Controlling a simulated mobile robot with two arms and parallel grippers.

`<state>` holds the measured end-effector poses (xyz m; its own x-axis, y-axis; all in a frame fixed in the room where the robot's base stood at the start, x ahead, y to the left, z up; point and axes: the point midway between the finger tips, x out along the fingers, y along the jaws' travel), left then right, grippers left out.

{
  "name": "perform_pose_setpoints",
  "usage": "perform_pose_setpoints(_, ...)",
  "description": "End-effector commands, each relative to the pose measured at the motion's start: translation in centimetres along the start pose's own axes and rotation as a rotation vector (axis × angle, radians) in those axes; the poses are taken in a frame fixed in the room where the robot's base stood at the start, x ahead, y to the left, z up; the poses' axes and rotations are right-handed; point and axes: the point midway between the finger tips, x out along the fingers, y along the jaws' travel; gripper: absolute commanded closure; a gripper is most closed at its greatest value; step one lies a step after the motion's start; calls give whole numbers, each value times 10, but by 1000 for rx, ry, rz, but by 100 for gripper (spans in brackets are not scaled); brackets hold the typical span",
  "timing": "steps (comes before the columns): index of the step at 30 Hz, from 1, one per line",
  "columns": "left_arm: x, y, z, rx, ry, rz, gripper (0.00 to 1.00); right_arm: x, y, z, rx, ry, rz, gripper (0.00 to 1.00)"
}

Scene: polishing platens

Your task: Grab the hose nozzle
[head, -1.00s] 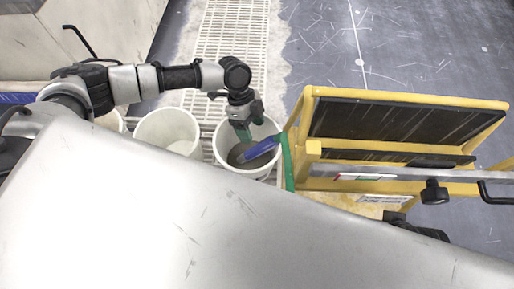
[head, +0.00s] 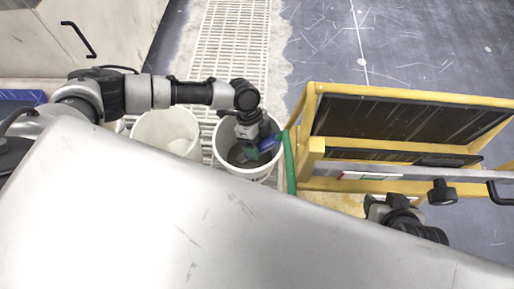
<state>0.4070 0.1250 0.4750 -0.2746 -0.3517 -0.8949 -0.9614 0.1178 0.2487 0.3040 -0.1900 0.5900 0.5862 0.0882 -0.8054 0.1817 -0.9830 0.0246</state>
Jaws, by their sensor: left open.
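My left gripper (head: 252,151) points down into the right white bucket (head: 222,160) and is open. A blue part (head: 269,144) with a grey end leans inside this bucket, right beside the gripper's fingers. I cannot tell for sure whether it is the hose nozzle, and the gripper partly hides it. A green hose (head: 289,163) hangs along the left side of the yellow frame, just right of the bucket. My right gripper (head: 371,206) shows only in part at the lower right, by the yellow frame, and its jaws are not clear.
A second white bucket (head: 165,128) stands to the left. The yellow frame (head: 410,92) with dark panels stands on the right, close to the bucket. A white floor grating (head: 232,45) and dark floor (head: 440,50) lie clear behind.

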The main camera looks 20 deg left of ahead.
Motion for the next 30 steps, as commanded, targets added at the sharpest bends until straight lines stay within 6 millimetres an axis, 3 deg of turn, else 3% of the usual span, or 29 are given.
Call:
perform_pose_setpoints(19,4,-1,2,0,0,0,32,0,0,-2,0,15,-1,57)
perform_pose_setpoints(30,4,-1,2,0,0,-1,89,0,-1,-2,-1,16,-2,57)
